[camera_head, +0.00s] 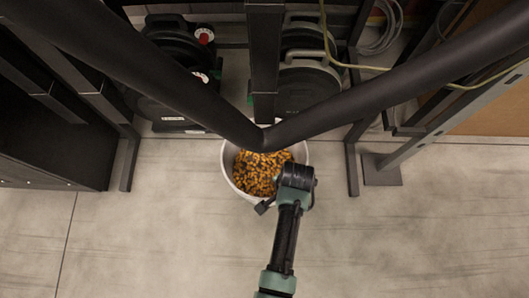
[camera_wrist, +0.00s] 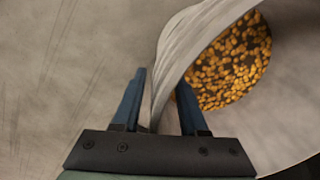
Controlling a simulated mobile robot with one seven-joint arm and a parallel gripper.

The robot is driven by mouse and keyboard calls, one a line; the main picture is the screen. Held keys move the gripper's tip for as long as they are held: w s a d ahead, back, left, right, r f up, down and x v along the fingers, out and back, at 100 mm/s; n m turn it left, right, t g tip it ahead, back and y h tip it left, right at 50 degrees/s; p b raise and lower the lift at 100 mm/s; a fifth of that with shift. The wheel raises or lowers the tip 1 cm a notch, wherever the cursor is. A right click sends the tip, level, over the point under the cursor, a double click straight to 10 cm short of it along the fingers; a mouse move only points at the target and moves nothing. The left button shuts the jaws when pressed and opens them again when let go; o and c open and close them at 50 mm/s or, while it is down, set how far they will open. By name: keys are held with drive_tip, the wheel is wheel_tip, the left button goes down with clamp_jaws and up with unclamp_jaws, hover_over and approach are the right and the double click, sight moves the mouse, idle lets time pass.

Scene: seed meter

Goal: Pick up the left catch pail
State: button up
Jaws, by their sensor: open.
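A white round catch pail (camera_head: 229,178) stands on the floor in the head view, holding many orange-yellow seeds (camera_head: 258,172). It is the only pail I can make out. My gripper (camera_head: 296,178) is over the pail's front right rim. In the wrist view the gripper (camera_wrist: 161,78) is open, and the pail's pale wall (camera_wrist: 182,48) runs between the two blue fingers. The left finger is on the outer side and the right finger appears on the inner side, by the seeds. I cannot tell whether either finger touches the wall.
A thick black V-shaped tube (camera_head: 263,137) hangs low over the pail's back edge. Dark frame posts (camera_head: 353,168) and round black machine housings (camera_head: 302,88) stand behind. A dark box (camera_head: 45,145) is at left. The floor (camera_head: 400,240) in front is clear.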

clamp_jaws()
idle(1.2)
drive_tip(key=shift+w+r, duration=0.25)
drive_tip(key=shift+w, duration=0.05)
